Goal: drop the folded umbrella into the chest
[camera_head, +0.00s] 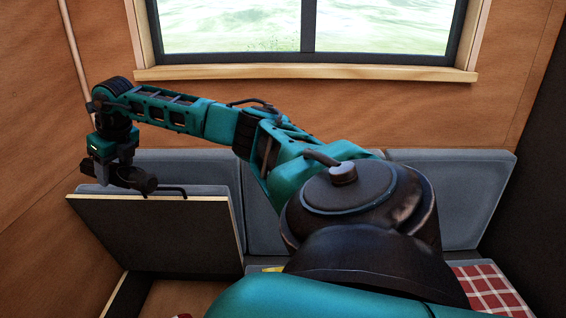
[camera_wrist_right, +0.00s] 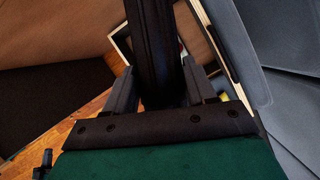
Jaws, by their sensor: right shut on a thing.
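My right gripper (camera_head: 118,172) is at the left of the head view, close to the top edge of the raised chest lid (camera_head: 160,235). It is shut on the folded umbrella, a thick dark bundle that runs away between the fingers in the right wrist view (camera_wrist_right: 158,50). In the head view only a short dark part of the umbrella (camera_head: 143,182) shows. The chest (camera_head: 125,293) is open below the lid, with part of its inside visible at the bottom; my arm hides much of it. My left gripper is not in view.
Grey-blue backrest cushions (camera_head: 460,190) line the wall under the window (camera_head: 305,30). A red checked cloth or cushion (camera_head: 488,285) lies at the lower right. A thin black handle (camera_head: 170,190) shows at the lid's top edge.

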